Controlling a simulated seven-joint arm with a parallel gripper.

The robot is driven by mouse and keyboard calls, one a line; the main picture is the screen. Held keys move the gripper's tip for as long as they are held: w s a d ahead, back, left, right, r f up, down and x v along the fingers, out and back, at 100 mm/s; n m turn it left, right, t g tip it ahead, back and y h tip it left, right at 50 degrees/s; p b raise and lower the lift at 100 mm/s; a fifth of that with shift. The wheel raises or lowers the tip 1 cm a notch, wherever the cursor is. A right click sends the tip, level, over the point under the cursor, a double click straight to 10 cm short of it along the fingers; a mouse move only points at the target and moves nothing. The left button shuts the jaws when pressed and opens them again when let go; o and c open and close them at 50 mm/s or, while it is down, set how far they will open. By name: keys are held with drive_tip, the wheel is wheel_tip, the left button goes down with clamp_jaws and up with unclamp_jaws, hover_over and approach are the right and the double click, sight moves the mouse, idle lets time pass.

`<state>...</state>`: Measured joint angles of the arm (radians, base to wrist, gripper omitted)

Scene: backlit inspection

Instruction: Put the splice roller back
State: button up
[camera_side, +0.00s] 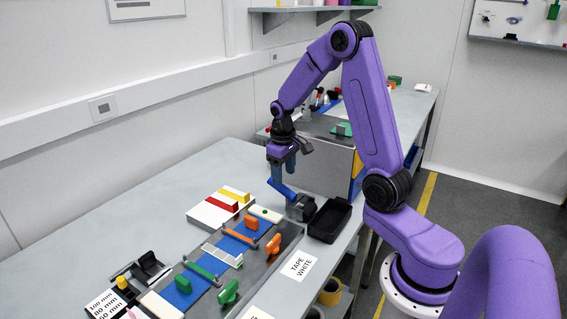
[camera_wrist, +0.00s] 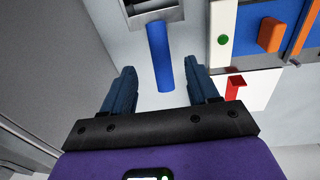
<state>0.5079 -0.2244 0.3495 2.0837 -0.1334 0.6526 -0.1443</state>
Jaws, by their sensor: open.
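The splice roller has a blue handle (camera_side: 281,188) that slants down to a dark block (camera_side: 301,208) at the table's right side. I cannot tell whether that block is its roller head or a holder. In the wrist view the blue handle (camera_wrist: 158,55) runs down from a grey metal frame (camera_wrist: 150,10), its free end between my fingers. My gripper (camera_side: 283,172) is above the handle in the side view, fingers pointing down. In the wrist view my gripper (camera_wrist: 161,88) is open, with gaps on both sides of the handle.
An empty-looking black tray (camera_side: 318,236) stands just right of the dark block. A grey board with a blue strip (camera_side: 235,247) and green and orange clamps lies nearer the camera. A white block with red and yellow bars (camera_side: 207,214) is beside it.

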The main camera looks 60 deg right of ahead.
sight(283, 192)
wheel_tip(283, 192, up, 3)
drive_tip(key=shift+a+f, duration=0.1)
drive_tip(key=shift+a, duration=0.05)
drive_tip(key=s+a+r+n, duration=0.1)
drive_tip(key=s+a+n, duration=0.15)
drive_tip(key=a, duration=0.35)
drive_tip(key=s+a+r+n+y, duration=0.1)
drive_tip(key=s+a+n, duration=0.15)
drive_tip(key=a, duration=0.35)
drive_tip(key=s+a+r+n, duration=0.1)
drive_tip(key=s+a+r, duration=0.1)
drive_tip(key=s+a, duration=0.3)
drive_tip(key=s+a+n, duration=0.2)
drive_tip(key=s+n, duration=0.1)
drive_tip(key=s, duration=0.5)
drive_tip(key=s+a+n, duration=0.3)
drive_tip(key=s+n, duration=0.1)
drive_tip(key=s, duration=0.4)
drive_tip(key=shift+s+a+r+y, duration=0.15)
drive_tip(key=shift+s+y, duration=0.15)
drive_tip(key=shift+s, duration=0.1)
